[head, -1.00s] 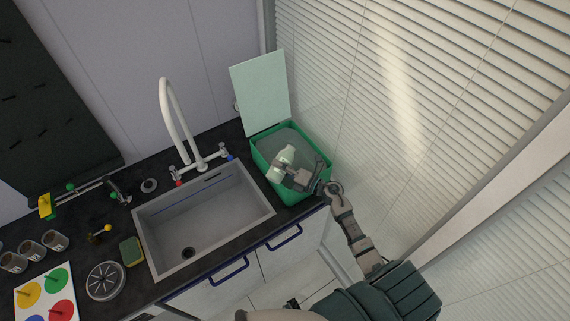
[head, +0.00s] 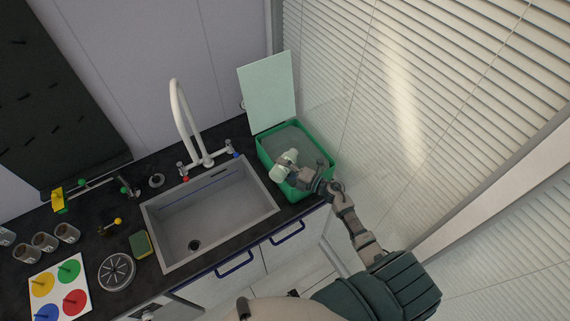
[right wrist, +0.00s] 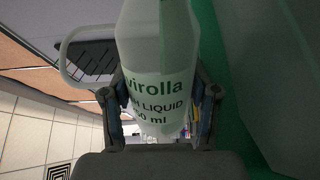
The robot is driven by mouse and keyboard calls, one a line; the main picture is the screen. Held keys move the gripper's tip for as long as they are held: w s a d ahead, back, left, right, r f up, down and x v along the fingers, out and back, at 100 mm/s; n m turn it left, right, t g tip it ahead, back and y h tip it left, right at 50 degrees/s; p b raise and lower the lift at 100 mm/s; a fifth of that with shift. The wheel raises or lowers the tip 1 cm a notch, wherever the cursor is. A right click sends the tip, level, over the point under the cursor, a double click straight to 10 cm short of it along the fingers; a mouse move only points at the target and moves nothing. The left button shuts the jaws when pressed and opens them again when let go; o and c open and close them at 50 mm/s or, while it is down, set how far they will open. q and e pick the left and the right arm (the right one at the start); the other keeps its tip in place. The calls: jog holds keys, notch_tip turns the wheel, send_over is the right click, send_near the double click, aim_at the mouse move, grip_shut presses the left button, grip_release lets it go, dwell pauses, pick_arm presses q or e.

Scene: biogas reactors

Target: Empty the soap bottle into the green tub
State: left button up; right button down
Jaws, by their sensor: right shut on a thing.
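The green tub (head: 262,151) stands on the counter right of the sink, its pale lid (head: 267,92) raised at the back. My right gripper (head: 297,174) is shut on the white soap bottle (head: 282,167), which is tilted over the tub's left front side by the sink-side rim. In the right wrist view the bottle (right wrist: 158,60) fills the middle between the fingers, with its printed label facing the camera and a loop at its left. The bottle's mouth and any flow cannot be made out. My left gripper is not in view.
The sink (head: 210,213) with its tall tap (head: 185,115) lies left of the tub. A sponge (head: 141,244), a round drain strainer (head: 116,271) and several cups are further left. A blind-covered wall (head: 430,110) is close on the tub's right.

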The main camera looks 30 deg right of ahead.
aim_at(286, 158)
jog(key=shift+w+r+m+p, duration=0.25)
jog(key=shift+r+m+p, duration=0.1)
jog(key=shift+r+m, duration=0.2)
jog(key=shift+w+d+r+m, duration=0.15)
jog(key=shift+d+r+m, duration=0.15)
jog(key=shift+r+m, duration=0.15)
jog(key=shift+w+d+r+m, duration=0.2)
jog(key=shift+d+r+m, duration=0.55)
jog(key=shift+m, duration=0.25)
jog(key=shift+r, duration=0.1)
jog(key=shift+a, duration=0.25)
jog(key=shift+d, duration=0.3)
jog(key=shift+a, duration=0.2)
jog(key=shift+d+r, duration=0.1)
